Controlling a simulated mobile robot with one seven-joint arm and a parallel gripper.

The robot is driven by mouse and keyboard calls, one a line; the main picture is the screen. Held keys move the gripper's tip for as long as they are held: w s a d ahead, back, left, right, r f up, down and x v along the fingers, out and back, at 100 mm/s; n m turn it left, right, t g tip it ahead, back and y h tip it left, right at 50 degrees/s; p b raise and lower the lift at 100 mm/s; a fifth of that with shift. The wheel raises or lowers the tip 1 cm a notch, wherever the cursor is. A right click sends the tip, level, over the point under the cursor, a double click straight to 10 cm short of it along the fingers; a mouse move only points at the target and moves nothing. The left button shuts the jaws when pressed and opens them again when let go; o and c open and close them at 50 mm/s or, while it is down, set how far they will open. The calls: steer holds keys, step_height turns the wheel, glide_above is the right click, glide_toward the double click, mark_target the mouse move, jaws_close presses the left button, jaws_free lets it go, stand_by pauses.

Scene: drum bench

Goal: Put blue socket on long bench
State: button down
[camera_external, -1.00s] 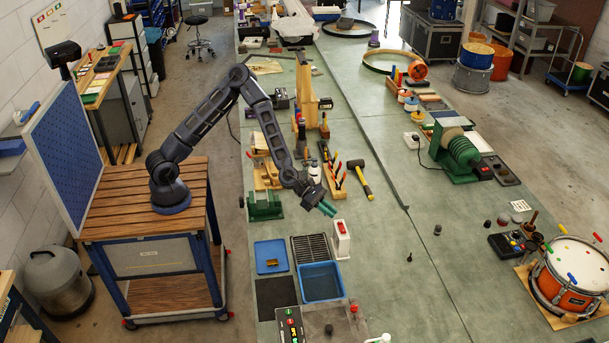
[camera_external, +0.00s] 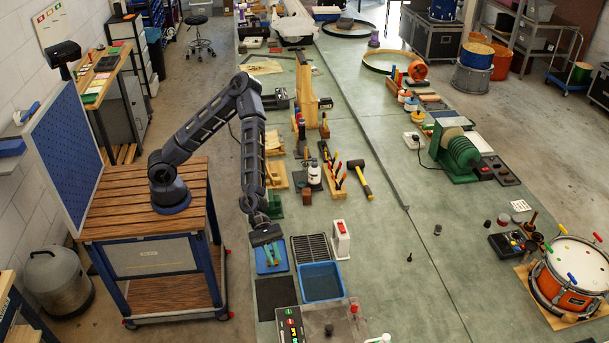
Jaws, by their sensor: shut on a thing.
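The long bench (camera_external: 365,155) is the large green-topped surface running from the front to the back. My gripper (camera_external: 272,256) points down over the small flat blue tray (camera_external: 263,270) at the bench's left edge. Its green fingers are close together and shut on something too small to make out. I cannot pick out the blue socket from this view, and cannot tell whether it is the thing in the jaws. The gap between fingertips and tray cannot be judged.
A deeper blue bin (camera_external: 321,283), a black ribbed rack (camera_external: 311,248) and a red-and-white box (camera_external: 340,240) stand right of my gripper. A mallet (camera_external: 360,178) and a tool holder (camera_external: 334,180) lie farther back. The bench middle (camera_external: 385,265) is largely clear.

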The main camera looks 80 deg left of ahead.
mark_target(277, 293)
step_height(277, 293, down, 19)
steer(key=shift+f, duration=0.1)
stand_by(0.5)
steer(key=c, duration=1.4)
jaws_free()
steer(key=v, duration=1.2)
steer(key=shift+a, duration=0.15)
